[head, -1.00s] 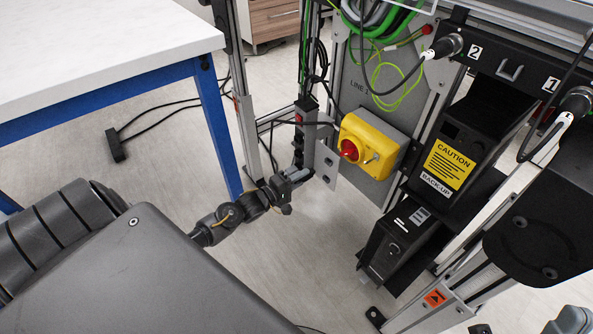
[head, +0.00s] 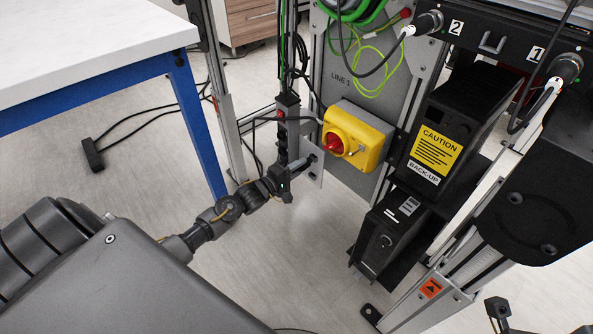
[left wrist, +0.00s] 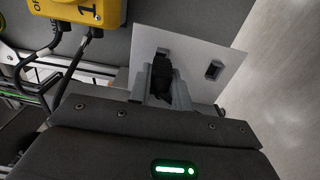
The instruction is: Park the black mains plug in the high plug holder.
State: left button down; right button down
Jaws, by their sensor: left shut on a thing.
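My left gripper (head: 290,178) is shut on the black mains plug (head: 307,163), low beside the machine frame. In the left wrist view the plug (left wrist: 162,72) sits between the two grey fingers (left wrist: 160,92). The plug holder is a light grey metal plate (head: 316,179) with slots, below and left of the yellow switch box. The plate (left wrist: 196,50) fills the middle of the left wrist view. The plug is right in front of one slot; a second slot to the right is empty. Whether the plug enters the slot is hidden. Part of my right gripper (head: 497,308) shows at the bottom right.
A black socket strip (head: 287,125) with a red switch stands upright just left of the plate. A yellow box (head: 358,138) with a red knob is above right. Black cables hang nearby. A blue-legged table (head: 195,115) stands left. A black back-up unit (head: 385,240) is on the right.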

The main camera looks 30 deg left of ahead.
pick_arm(q)
jog(key=shift+w+d+r+p, duration=0.1)
jog(key=shift+w+p, duration=0.1)
jog(key=shift+p, duration=0.75)
dwell(1.6)
jog(key=shift+w+d, duration=0.15)
jog(key=shift+w, duration=0.45)
dwell(0.7)
jog(key=c, duration=1.2)
grip_release()
